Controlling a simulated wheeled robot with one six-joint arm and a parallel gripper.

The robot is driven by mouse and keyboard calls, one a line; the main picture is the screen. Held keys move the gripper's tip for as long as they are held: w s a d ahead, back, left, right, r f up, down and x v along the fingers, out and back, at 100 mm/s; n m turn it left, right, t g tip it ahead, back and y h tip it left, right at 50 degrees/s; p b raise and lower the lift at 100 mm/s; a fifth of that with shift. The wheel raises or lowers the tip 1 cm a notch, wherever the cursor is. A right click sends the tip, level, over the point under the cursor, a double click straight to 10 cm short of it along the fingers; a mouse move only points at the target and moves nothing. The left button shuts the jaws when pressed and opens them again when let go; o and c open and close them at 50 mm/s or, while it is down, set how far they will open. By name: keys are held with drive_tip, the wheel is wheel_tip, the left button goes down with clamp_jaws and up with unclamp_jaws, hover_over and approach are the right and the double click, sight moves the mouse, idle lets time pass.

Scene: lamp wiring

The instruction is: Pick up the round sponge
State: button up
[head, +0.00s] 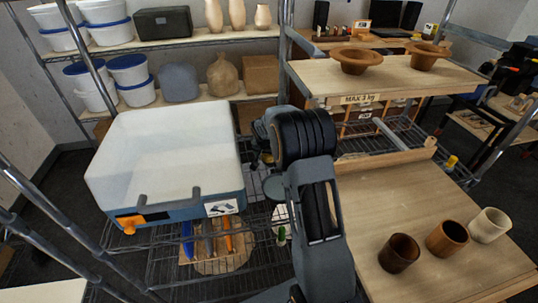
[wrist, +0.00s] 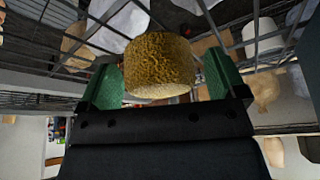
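The round sponge (wrist: 160,62) is a yellow-brown, rough-textured short cylinder with a paler flat face. In the wrist view it sits between the two green fingers of my gripper (wrist: 162,66). The fingers are spread wide, one on each side. A gap shows between the sponge and the right finger, and a narrow one at the left finger. Whether the sponge rests on something is hard to tell. In the head view my own arm hides the fingers, and I cannot make out the sponge there.
A white-and-blue bin (head: 165,165) stands left of my arm on a wire rack. A wooden board (head: 375,180) with several cups lies on the right. Above it is a shelf labelled MAX 3 kg (head: 362,99) with two brown bowls. Wire bars (wrist: 270,50) lie close around the gripper.

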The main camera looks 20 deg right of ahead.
drive_tip(key=c, duration=0.9)
drive_tip(key=shift+r, duration=0.1)
drive_tip(key=shift+r, duration=0.45)
wheel_tip(320, 180, up, 2)
drive_tip(key=shift+r, duration=0.2)
drive_tip(key=shift+s+a+r+b, duration=0.45)
drive_tip(key=shift+s+r, duration=1.15)
drive_tip(key=shift+s, duration=0.7)
drive_tip(key=shift+s+a+r+b, duration=0.5)
drive_tip(key=shift+s+r, duration=1.1)
drive_tip(key=shift+s, duration=0.65)
drive_tip(key=shift+s+a+r+b, duration=0.45)
drive_tip(key=shift+s+r, duration=1.15)
drive_tip(key=shift+s, duration=0.7)
